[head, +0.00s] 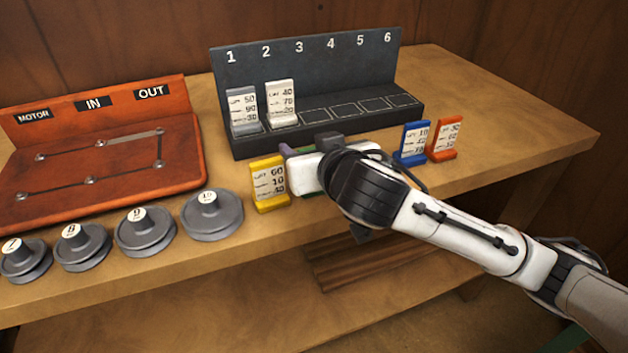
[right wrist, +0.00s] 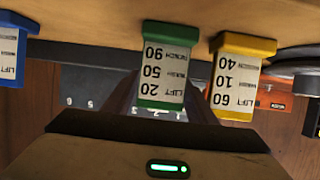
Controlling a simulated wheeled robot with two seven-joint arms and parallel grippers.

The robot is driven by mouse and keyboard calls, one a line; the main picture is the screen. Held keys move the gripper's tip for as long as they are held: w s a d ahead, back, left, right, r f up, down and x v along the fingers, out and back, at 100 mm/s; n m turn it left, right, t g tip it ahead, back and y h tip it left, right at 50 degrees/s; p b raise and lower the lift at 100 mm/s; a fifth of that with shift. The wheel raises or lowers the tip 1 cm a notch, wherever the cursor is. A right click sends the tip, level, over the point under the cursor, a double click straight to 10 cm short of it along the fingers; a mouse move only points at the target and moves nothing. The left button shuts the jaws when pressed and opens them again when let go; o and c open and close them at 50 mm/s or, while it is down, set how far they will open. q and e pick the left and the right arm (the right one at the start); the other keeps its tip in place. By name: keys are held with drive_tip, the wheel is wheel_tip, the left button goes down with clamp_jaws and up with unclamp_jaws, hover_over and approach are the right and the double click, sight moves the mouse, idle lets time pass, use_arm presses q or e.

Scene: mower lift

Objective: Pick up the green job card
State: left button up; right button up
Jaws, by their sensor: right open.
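The green job card (right wrist: 163,75) stands near the middle of the right wrist view, which shows the scene upside down. Its white label reads 90, 50, 20. In the head view my right gripper (head: 322,165) hides nearly all of it; only a thin green edge shows beneath. My right gripper is open over the bench front, at the card, between the yellow card (head: 269,184) and the blue card (head: 412,143). Its fingertips are not clear in either view, and I cannot tell whether they touch the green card. My left gripper is not in view.
A dark rack (head: 310,60) numbered 1 to 6 stands behind, with a grey card (head: 242,110) in slot 1 and a white card (head: 281,103) in slot 2. An orange card (head: 445,138) stands right. Several grey pulleys (head: 146,231) and an orange board (head: 95,160) are left.

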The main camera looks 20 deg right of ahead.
drive_tip(key=shift+w, duration=0.15)
drive_tip(key=c, duration=0.9)
